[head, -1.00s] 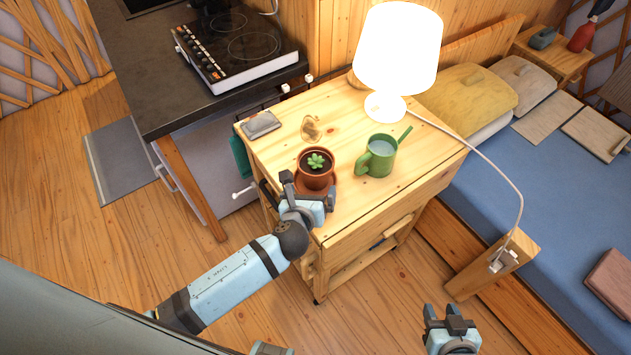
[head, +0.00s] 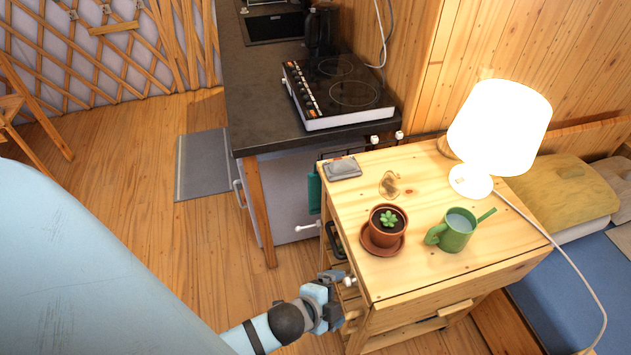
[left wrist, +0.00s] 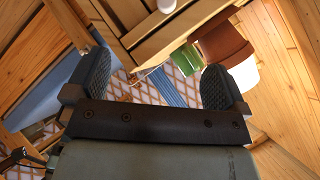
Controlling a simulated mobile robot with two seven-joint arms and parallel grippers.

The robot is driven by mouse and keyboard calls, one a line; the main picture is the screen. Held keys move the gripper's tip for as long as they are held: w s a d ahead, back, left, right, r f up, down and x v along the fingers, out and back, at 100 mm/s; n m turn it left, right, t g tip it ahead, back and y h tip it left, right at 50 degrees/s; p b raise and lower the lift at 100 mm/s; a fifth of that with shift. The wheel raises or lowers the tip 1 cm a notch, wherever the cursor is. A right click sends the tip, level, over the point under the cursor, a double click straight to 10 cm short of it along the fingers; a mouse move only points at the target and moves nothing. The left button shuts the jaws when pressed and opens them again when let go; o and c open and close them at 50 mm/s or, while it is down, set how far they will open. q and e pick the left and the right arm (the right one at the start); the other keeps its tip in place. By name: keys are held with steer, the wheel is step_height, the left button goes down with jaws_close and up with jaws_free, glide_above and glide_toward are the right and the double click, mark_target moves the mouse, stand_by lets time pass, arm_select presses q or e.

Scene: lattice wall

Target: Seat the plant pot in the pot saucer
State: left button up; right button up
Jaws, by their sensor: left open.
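The terracotta plant pot (head: 376,224) with a small green succulent stands upright on the wooden cart top, near its left edge. The brown pot saucer (head: 371,246) shows around the pot's base, and the pot appears to sit inside its rim. The contact underneath is hidden. My left gripper (head: 338,291) is apart from the pot, below and left of it, beside the cart's side. Its jaws are open in the left wrist view (left wrist: 155,82), with nothing between them. My right gripper is not in view.
The green watering can (head: 457,232) stands right of the pot. A lit lamp (head: 500,125), a grey box (head: 342,168) and a small wooden object (head: 389,184) stand behind. The cart's dark handle (head: 335,240) is close to my left gripper.

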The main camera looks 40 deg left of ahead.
arm_select(q)
steer(key=s+a+n, duration=0.1)
steer(key=n, duration=0.2)
steer(key=s+n, duration=0.1)
steer(key=n, duration=0.3)
steer(key=s+a+f+n, duration=0.1)
steer(key=s+n, duration=0.1)
steer(key=n, duration=0.1)
steer(key=shift+a+n+h, duration=0.3)
steer(key=shift+a+n, duration=0.05)
steer(key=shift+n, duration=0.05)
steer(key=shift+r, duration=0.1)
steer(key=shift+s+r+p, duration=0.1)
steer(key=shift+r+p, duration=0.1)
steer(key=shift+p, duration=0.2)
